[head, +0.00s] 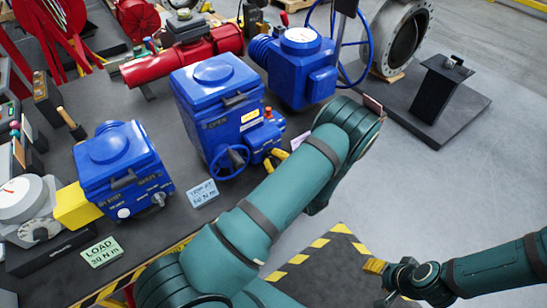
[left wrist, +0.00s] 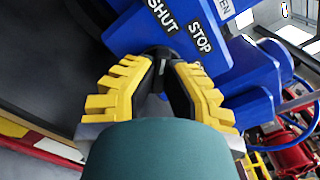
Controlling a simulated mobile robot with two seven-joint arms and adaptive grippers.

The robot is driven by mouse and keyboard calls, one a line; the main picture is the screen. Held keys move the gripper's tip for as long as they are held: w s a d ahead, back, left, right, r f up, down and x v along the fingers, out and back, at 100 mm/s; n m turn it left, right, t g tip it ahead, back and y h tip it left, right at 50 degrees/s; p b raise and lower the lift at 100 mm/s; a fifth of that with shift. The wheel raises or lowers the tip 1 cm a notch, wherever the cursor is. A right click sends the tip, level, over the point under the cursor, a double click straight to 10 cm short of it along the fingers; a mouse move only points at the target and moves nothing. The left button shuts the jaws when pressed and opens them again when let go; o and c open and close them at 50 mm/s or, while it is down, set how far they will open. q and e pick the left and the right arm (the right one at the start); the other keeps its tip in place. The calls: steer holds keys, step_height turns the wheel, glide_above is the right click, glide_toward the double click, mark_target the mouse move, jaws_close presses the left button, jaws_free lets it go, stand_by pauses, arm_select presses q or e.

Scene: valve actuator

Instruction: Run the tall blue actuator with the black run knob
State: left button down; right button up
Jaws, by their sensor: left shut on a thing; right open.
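The tall blue actuator (head: 203,92) stands upright on the dark bench, with a blue handwheel (head: 230,162) and a small blue control box with a red button on its front. My left gripper (head: 273,154) is at this control box, mostly hidden behind my arm in the head view. In the left wrist view its yellow-padded fingers (left wrist: 163,72) are shut on the black run knob (left wrist: 160,52), beside the SHUT and STOP labels. The knob's exact setting cannot be read. My right gripper (head: 375,266) is open and empty at lower right, away from the bench.
A shorter blue actuator (head: 122,178) with a yellow coupling stands at left. A TRIP AT card (head: 202,193) and a green LOAD card (head: 102,252) lie in front. Another blue actuator (head: 296,78) and a red cylinder (head: 180,58) stand behind.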

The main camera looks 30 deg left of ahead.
arm_select(q)
steer(key=shift+m, duration=0.3)
steer(key=m, duration=0.3)
steer(key=shift+m, duration=2.5)
steer(key=c, duration=1)
jaws_free()
steer(key=shift+a, duration=0.1)
